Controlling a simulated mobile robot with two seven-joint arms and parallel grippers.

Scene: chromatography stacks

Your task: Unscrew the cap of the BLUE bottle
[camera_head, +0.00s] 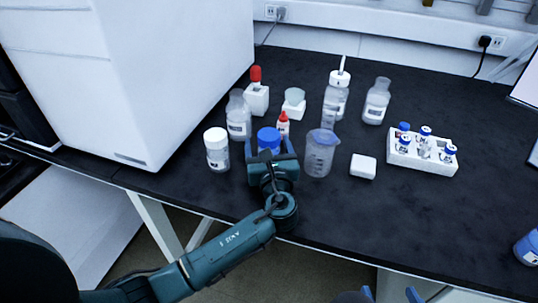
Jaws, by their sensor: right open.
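The blue cap (268,137) tops a bottle in the front row of the dark bench; the bottle's body is hidden behind my gripper.
A white-capped bottle (217,150) stands left of the gripper and a clear beaker (320,154) close on its right. A red-tipped dropper bottle (283,124) stands behind. A white vial rack (421,160) and another blue-capped bottle (529,247) are right.

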